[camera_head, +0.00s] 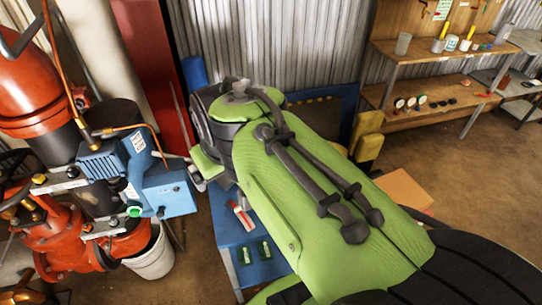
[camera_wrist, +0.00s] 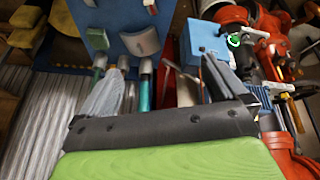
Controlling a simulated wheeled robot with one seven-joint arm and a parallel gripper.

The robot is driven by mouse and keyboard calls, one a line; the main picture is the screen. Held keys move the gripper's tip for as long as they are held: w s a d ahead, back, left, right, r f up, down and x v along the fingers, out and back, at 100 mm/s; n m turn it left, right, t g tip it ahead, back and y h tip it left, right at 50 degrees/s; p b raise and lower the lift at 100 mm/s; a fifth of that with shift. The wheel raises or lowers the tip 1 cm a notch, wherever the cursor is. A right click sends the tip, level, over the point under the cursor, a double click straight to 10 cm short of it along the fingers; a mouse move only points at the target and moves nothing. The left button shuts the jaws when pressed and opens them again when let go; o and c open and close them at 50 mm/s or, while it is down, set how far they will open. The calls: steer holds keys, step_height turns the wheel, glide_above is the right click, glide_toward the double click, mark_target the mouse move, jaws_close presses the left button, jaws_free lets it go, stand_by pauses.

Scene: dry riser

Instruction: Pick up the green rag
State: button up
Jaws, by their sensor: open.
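I cannot make out a green rag for certain in either view. In the head view my green arm hides most of the gripper and part of the table.
A red and white item (camera_head: 241,215) lies on the table. A blue machine (camera_head: 165,190) and red pipework (camera_head: 75,235) stand at left, above a white bucket (camera_head: 152,257). A wooden shelf (camera_head: 430,98) stands at the back right. Open floor lies right of my arm.

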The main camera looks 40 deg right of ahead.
steer(key=w+d+f+m+b, duration=0.1)
steer(key=w+d+f+b, duration=0.15)
steer(key=d+f, duration=0.45)
steer(key=w+d+f+m+b, duration=0.1)
steer(key=w+d+f+b, duration=0.2)
steer(key=d, duration=0.8)
steer(key=w+d+f+m+b, duration=0.1)
steer(key=w+d+f, duration=0.35)
steer(key=d, duration=0.55)
steer(key=shift+g, duration=0.3)
steer(key=b+x, duration=0.1)
steer(key=x, duration=0.4)
steer(key=b+x, duration=0.2)
steer(key=x, duration=0.2)
steer(key=shift+s+a+f, duration=0.1)
steer(key=shift+f, duration=0.35)
steer(key=b+x, duration=0.2)
steer(key=x, duration=0.3)
steer(key=shift+f+b, duration=0.3)
steer(key=shift+f, duration=0.1)
steer(key=shift+c, duration=0.3)
steer(key=c, duration=1)
step_height(320, 180, up, 10)
steer(key=p, duration=0.4)
steer(key=shift+r, duration=0.15)
